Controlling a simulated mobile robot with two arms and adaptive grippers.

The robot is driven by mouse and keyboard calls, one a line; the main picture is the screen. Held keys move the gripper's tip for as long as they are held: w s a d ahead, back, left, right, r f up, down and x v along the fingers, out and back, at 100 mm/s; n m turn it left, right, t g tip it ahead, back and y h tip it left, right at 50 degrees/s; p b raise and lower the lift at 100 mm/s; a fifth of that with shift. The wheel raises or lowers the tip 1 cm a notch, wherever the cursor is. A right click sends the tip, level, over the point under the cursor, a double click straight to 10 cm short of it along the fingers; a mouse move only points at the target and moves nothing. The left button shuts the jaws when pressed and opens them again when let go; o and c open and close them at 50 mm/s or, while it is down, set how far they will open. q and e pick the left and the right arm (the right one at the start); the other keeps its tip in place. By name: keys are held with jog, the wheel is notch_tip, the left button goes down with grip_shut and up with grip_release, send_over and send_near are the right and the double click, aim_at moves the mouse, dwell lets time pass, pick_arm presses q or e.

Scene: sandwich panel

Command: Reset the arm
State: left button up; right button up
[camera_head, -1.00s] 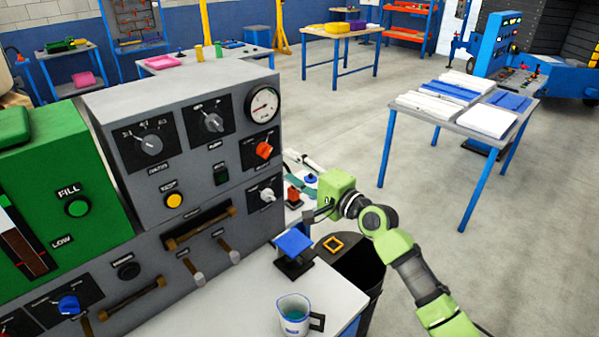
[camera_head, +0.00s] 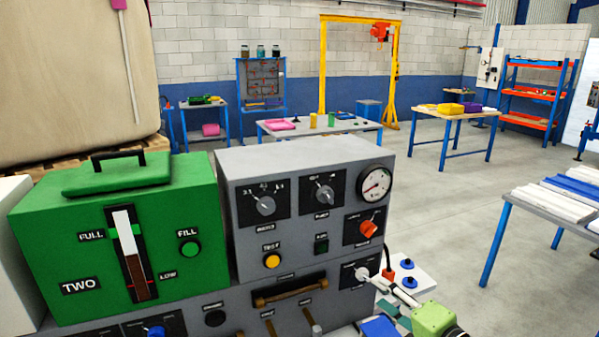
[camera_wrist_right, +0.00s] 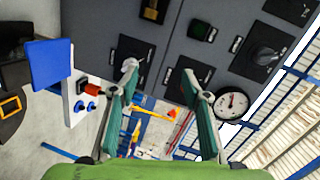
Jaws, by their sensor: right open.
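My right gripper (camera_head: 393,303) is at the lower right of the head view, beside the right end of the grey control panel (camera_head: 300,170). Its green body (camera_head: 433,318) is cut by the bottom edge. In the right wrist view the gripper (camera_wrist_right: 158,82) has its two teal fingers spread apart, with nothing held between them. The panel's white knob (camera_wrist_right: 130,66) appears close to the left fingertip; I cannot tell if they touch. It also shows in the head view (camera_head: 363,272). My left gripper is not in view.
A green box (camera_head: 120,240) with a gauge stands left of the panel. A blue square plate (camera_wrist_right: 50,64) and a white box with a red button and blue knobs (camera_wrist_right: 85,95) are near the gripper. A table with white and blue slabs (camera_head: 560,200) stands right, across open floor.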

jog(key=s+a+f+n+g, duration=0.4)
jog(key=s+a+f+n, duration=0.1)
jog(key=s+f, duration=0.45)
jog(key=s+d+f+n+g+h, duration=0.25)
jog(key=s+f+n+g, duration=0.2)
jog(key=s, duration=0.85)
jog(key=s+d+f+n+g+h, duration=0.1)
jog(key=s+f+n+g+h, duration=0.4)
jog(key=s, duration=0.8)
notch_tip(320, 180, down, 27)
jog(key=s+m+t+y+b, duration=0.1)
jog(key=m, duration=0.1)
jog(key=s+d+f+b, duration=0.1)
jog(key=s+d+f, duration=0.1)
jog(key=s+f, duration=1.5)
jog(key=shift+s+d+f+g+b, duration=0.2)
jog(key=shift+d+f+g+b, duration=0.1)
jog(key=shift+d+f+g, duration=0.15)
jog(key=shift+n, duration=0.25)
